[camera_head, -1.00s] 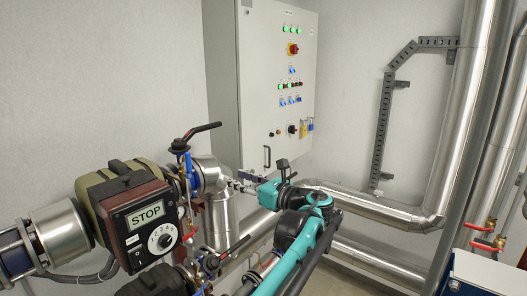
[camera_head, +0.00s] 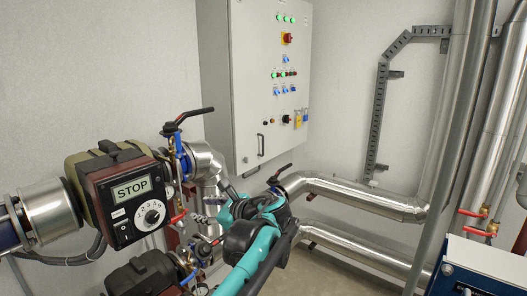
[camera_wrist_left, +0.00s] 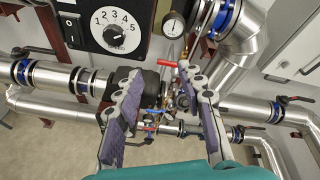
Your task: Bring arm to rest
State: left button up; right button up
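My left arm (camera_head: 255,245), teal and black, comes up from the bottom of the head view and bends at its middle. My left gripper (camera_head: 206,219) is partly hidden and points left toward the pipes near the pump controller. In the left wrist view the left gripper (camera_wrist_left: 163,88) has its two grey, purple-padded fingers well apart. Nothing is held between them. Pipes, a gauge and a red-handled valve show behind the fingers. My right gripper is not in view.
The controller marked STOP (camera_head: 134,190) and a black-handled valve (camera_head: 187,121) stand left of the arm. A grey control cabinet (camera_head: 262,90) is on the wall behind. Silver pipes (camera_head: 350,193) run to the right. A blue and white unit (camera_head: 480,266) is at lower right.

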pick_arm(q)
jog(key=s+a+f+n+g+h+b, duration=0.15)
jog(key=s+a+f+n+b, duration=0.3)
jog(key=f, duration=0.65)
jog(key=s+a+f+n+g+h+b, duration=0.1)
jog(key=s+a+f+n+h+b, duration=0.15)
jog(key=s+f+b, duration=0.65)
jog(key=s+d+f+n+h+b, duration=0.1)
jog(key=s+f+n+h+b, duration=0.1)
jog(key=f, duration=0.7)
jog(key=s+d+f+n+h+b, duration=0.2)
jog(key=s+f+n+b, duration=0.2)
jog(key=s+f+n, duration=0.3)
jog(key=s+d+f+n+h+b, duration=0.1)
jog(key=s+f+n+h+b, duration=0.2)
jog(key=f, duration=0.9)
jog(key=s+n+t, duration=0.1)
jog(key=s, duration=0.1)
jog(key=shift+s+d+f+n, duration=0.2)
jog(key=shift+s+d+n, duration=0.05)
jog(key=shift+s+n, duration=0.15)
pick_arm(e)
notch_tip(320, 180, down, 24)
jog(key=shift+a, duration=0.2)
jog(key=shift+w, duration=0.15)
pick_arm(q)
jog(key=shift+c, duration=0.6)
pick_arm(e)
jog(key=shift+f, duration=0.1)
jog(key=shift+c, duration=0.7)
